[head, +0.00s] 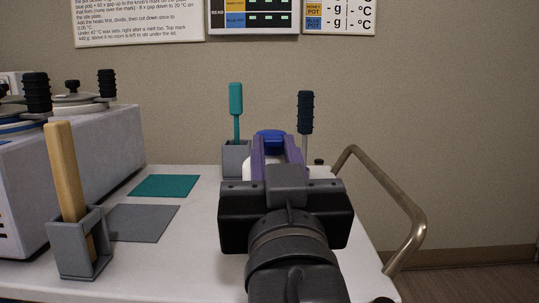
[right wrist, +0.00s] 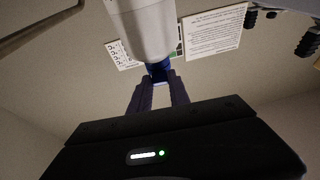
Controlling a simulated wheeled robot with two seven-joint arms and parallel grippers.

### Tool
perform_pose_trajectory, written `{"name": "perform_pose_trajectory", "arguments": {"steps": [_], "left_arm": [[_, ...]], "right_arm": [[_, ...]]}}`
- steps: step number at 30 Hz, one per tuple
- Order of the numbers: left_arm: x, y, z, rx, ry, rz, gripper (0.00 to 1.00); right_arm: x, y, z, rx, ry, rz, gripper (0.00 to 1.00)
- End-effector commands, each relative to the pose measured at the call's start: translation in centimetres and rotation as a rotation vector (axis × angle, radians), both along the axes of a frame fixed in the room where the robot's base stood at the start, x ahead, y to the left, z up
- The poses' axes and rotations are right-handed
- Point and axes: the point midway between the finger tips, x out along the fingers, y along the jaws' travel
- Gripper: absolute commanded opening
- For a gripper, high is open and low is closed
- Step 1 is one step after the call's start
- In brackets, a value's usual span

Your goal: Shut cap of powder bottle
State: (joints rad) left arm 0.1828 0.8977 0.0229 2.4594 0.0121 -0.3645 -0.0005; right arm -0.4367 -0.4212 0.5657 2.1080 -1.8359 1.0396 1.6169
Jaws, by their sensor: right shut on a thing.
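The powder bottle is mostly hidden behind my right gripper (head: 276,148) in the head view, with its blue cap (head: 270,136) showing above the purple fingers. In the right wrist view the white bottle body (right wrist: 148,30) and the blue cap (right wrist: 160,68) show past the fingertips. My right gripper (right wrist: 160,82) is shut on the cap, one finger on each side. I cannot tell whether the cap is fully closed on the bottle. My left gripper is not in view.
A grey holder (head: 236,158) with a teal spatula (head: 236,100) stands left of the bottle. A dark-handled tool (head: 305,112) stands behind right. A wooden stick (head: 66,170) stands in a grey holder at front left, near warmers (head: 95,140). A metal rail (head: 400,195) bounds the right edge.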

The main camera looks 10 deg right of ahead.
Motion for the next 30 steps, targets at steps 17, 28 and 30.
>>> {"name": "perform_pose_trajectory", "arguments": {"steps": [17, 28, 30], "left_arm": [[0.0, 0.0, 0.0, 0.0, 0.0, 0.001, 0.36], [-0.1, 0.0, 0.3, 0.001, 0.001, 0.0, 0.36], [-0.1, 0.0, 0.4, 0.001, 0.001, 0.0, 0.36]], "right_arm": [[0.0, 0.0, 0.1, 0.001, -0.004, -0.001, 0.45], [-1.9, 0.3, -0.3, 0.0, -0.006, 0.002, 0.45], [-2.9, 0.3, -0.6, -0.001, -0.007, 0.0, 0.45]]}}
